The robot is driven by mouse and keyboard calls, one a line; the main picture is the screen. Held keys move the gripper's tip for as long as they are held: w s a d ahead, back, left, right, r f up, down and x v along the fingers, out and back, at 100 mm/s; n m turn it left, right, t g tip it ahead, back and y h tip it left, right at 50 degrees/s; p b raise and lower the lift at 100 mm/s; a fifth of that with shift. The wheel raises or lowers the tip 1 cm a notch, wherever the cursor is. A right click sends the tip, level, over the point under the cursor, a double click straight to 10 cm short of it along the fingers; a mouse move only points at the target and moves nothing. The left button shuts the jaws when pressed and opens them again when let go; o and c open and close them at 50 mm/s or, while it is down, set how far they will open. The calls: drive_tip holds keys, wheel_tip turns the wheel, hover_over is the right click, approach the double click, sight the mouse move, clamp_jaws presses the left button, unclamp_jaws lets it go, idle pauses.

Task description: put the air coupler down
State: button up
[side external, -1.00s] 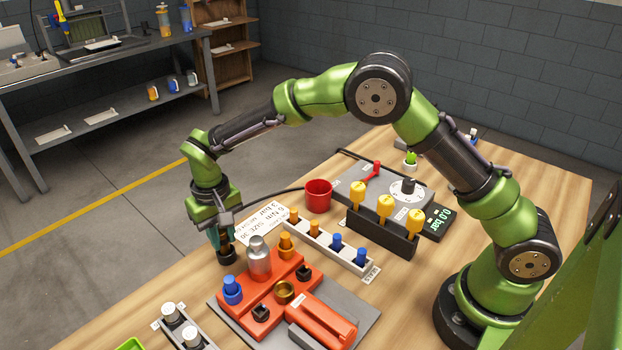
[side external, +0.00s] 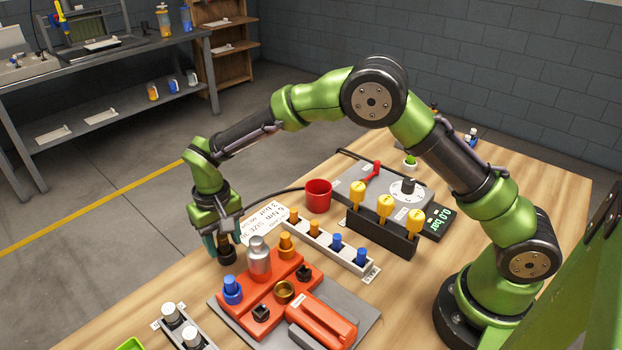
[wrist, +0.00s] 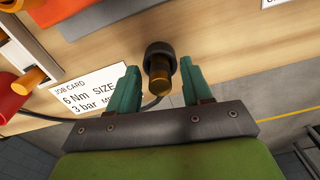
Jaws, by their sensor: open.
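The air coupler (wrist: 160,66), a dark collar with a brass-coloured end, stands on the wooden table; a dark hose runs from its area in the wrist view. In the side view the coupler (side external: 227,254) is at the table's far left edge, just left of the orange fixture. My gripper (wrist: 160,85) is open, with one teal finger on each side of the brass end and a visible gap at both sides. In the side view my gripper (side external: 222,243) is low over the table, partly hiding the coupler.
The job card (wrist: 92,92) lies beside the coupler. A red cup (side external: 318,196), a white rack (side external: 330,245) and a grey control box (side external: 375,187) are farther right. The table edge is near.

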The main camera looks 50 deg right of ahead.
sight(222, 236)
wheel_tip(222, 236, up, 12)
drive_tip(key=s+d+r+t+y, duration=0.1)
drive_tip(key=s+d+r+t, duration=0.1)
drive_tip(key=s+d+r, duration=0.45)
drive_tip(key=s+d+r+m+t, duration=0.1)
drive_tip(key=s+d+t, duration=0.1)
drive_tip(key=s+d, duration=0.3)
drive_tip(key=s+d+r+m+t+y, duration=0.1)
drive_tip(key=s+d+t, duration=0.2)
drive_tip(key=s, duration=0.9)
drive_tip(key=shift+s+d+r, duration=0.2)
drive_tip(key=shift+d+r, duration=0.2)
drive_tip(key=shift+d, duration=0.7)
